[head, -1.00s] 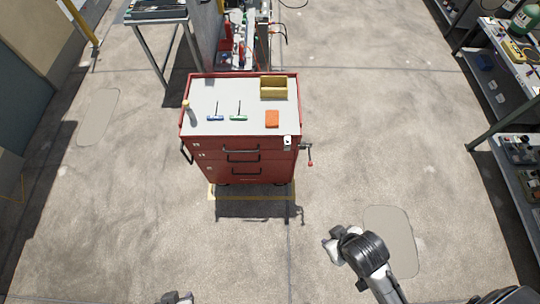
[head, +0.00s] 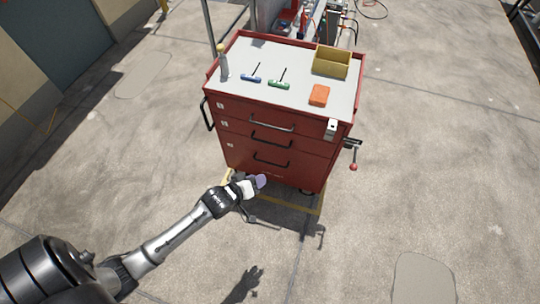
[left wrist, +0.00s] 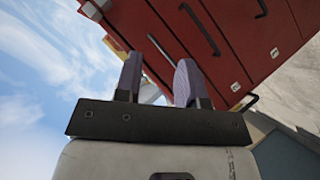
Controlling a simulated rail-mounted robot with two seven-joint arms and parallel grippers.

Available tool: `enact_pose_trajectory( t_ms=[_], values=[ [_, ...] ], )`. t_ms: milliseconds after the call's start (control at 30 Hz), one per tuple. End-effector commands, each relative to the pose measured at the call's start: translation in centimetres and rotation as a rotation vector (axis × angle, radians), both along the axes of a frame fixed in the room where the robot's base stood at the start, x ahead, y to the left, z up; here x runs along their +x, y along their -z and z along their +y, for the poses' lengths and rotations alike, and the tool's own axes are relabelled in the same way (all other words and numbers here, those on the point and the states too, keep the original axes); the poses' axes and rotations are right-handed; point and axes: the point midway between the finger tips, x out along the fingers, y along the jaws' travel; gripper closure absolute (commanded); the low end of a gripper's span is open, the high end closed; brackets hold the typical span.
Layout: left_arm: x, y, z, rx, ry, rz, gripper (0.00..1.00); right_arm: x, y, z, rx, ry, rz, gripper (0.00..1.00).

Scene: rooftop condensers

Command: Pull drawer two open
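All drawers look closed. The middle drawer, taken as drawer two, has its handle (head: 271,140) between the top and bottom handles. My left gripper (head: 259,182) is low in front of the cart, below the bottom handle (head: 271,161) in the head view. My right gripper is not in view.
On the cart top (head: 300,60) are a yellow bin (head: 331,61), an orange box (head: 319,95), blue and green T-handle tools and a bottle (head: 223,66).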

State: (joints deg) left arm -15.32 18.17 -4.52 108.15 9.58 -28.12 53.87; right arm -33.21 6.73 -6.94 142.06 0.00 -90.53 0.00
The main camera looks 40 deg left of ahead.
Motion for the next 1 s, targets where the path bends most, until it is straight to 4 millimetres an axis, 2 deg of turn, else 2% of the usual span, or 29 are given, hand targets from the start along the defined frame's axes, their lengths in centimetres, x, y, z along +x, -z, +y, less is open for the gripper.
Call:
enact_pose_trajectory(
  t_ms=[33,100,300,500,700,1000],
  values=[
    [1.1,3.8,0.9,-0.044,-0.024,-0.039,0.64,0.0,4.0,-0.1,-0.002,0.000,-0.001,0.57],
    [2.4,6.0,2.0,-0.115,-0.056,-0.096,0.64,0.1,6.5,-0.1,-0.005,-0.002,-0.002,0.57],
    [5.7,11.9,5.5,-0.321,-0.127,-0.258,0.64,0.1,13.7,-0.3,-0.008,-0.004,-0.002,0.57],
    [7.9,16.1,8.9,-0.511,-0.163,-0.405,0.64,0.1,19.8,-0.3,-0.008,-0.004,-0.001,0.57],
    [9.1,18.4,11.5,-0.647,-0.170,-0.511,0.64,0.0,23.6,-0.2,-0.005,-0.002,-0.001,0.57],
    [10.0,19.3,13.1,-0.732,-0.165,-0.577,0.64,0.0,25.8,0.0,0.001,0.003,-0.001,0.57]
  ],
)
